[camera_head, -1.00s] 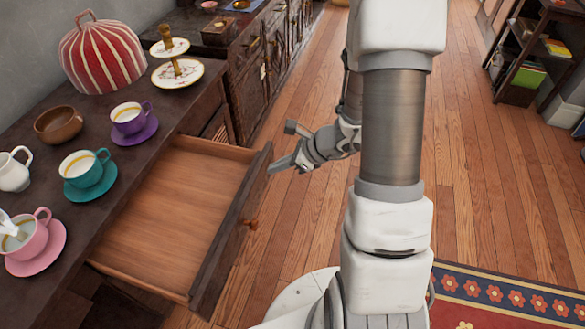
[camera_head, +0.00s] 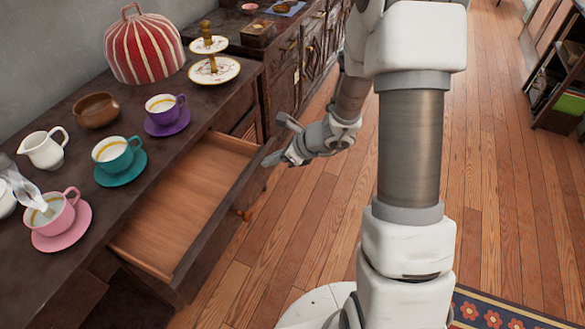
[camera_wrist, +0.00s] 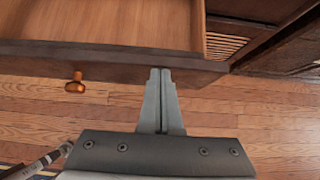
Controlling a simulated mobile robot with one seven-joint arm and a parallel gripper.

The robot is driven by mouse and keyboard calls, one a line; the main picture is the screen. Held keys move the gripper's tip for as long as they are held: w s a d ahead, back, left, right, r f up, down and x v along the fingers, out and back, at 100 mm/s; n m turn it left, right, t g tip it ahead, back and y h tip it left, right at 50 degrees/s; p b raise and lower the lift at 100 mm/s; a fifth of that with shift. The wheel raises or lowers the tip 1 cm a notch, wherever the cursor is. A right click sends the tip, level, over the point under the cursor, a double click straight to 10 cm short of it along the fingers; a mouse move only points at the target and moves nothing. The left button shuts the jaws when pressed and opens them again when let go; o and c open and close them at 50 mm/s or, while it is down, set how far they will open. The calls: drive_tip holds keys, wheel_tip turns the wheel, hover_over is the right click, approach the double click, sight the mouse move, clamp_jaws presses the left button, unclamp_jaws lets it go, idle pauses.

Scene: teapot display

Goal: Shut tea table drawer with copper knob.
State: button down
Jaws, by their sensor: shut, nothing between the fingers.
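The tea table drawer (camera_head: 178,213) is partly open, pulled out from under the dark table top, and its inside looks empty. Its dark front panel also shows in the wrist view (camera_wrist: 110,55). The copper knob (camera_wrist: 75,87) is on the outer face of that front, left of my fingers in the wrist view. It also shows in the head view (camera_head: 246,213). My gripper (camera_wrist: 160,72) is shut and empty, with its fingertips at the drawer front near its right end in the wrist view. They appear to touch the front.
The tea table top (camera_head: 75,125) holds several cups on saucers, a brown bowl (camera_head: 96,110), a white jug (camera_head: 44,149) and a striped tea cosy (camera_head: 144,48). A dark cabinet (camera_head: 290,60) stands beyond. Wooden floor (camera_head: 500,150) is open to the right.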

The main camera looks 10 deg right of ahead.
drive_tip(key=w+a, duration=0.9)
drive_tip(key=a, duration=0.3)
drive_tip(key=shift+w+a, duration=0.3)
drive_tip(key=shift+w, duration=0.1)
drive_tip(key=shift+d, duration=0.15)
